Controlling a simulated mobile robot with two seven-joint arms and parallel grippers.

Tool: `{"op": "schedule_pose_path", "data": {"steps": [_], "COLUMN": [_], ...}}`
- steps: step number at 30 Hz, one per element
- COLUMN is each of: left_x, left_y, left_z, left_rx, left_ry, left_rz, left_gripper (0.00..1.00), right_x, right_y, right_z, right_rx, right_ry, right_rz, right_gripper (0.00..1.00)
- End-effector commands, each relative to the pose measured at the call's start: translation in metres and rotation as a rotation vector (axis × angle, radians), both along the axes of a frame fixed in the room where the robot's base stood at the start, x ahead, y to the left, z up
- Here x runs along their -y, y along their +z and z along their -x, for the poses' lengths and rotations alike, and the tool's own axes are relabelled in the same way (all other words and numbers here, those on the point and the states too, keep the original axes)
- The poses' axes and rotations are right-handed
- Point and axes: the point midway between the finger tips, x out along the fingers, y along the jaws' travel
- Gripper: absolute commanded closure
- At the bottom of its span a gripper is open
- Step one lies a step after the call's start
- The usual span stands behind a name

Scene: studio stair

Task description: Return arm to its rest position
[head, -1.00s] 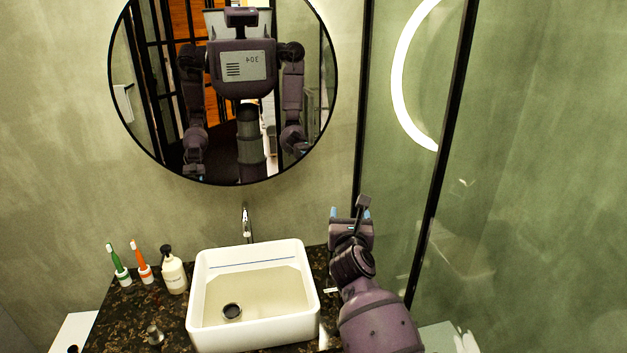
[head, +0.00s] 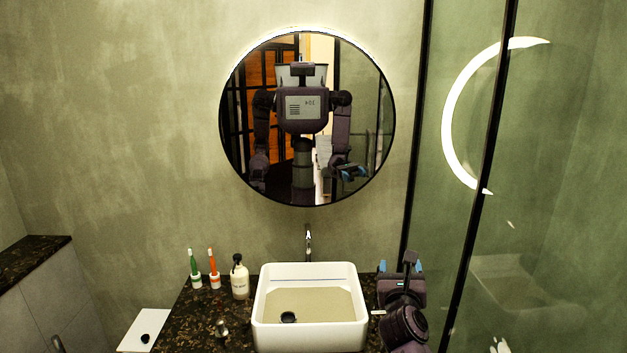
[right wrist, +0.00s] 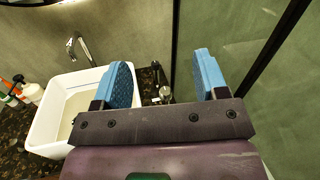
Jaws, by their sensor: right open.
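My right gripper (head: 401,267) is at the lower right of the head view, over the right end of the dark counter beside the sink. In the right wrist view its two blue fingers (right wrist: 165,82) stand wide apart with nothing between them. My left gripper does not show directly in the head view.
A white sink (head: 310,334) with a tap (head: 308,243) stands on the dark counter (head: 193,318). Two toothbrushes and a soap bottle (head: 240,279) are left of it. A black-framed glass panel (head: 458,200) rises close to the right of my gripper.

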Motion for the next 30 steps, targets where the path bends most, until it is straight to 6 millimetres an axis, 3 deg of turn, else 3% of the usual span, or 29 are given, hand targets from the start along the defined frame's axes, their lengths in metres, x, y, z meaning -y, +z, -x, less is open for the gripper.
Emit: {"op": "schedule_pose_path", "data": {"steps": [10,16,23,30], "left_x": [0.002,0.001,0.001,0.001], "left_y": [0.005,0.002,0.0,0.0], "left_z": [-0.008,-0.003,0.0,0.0], "left_rx": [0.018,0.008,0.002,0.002], "left_ry": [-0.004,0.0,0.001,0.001], "left_rz": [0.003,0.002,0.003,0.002], "left_gripper": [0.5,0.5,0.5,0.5], "right_x": [-0.017,-0.026,-0.029,-0.018], "right_y": [0.06,0.066,0.035,-0.029], "right_z": [0.011,0.03,0.06,0.1], "right_rx": [0.154,0.194,0.158,0.045], "right_ry": [-0.019,-0.055,-0.065,-0.005], "right_rz": [0.642,1.117,1.661,2.213], "right_gripper": [0.33,0.33,0.33,0.33]}}
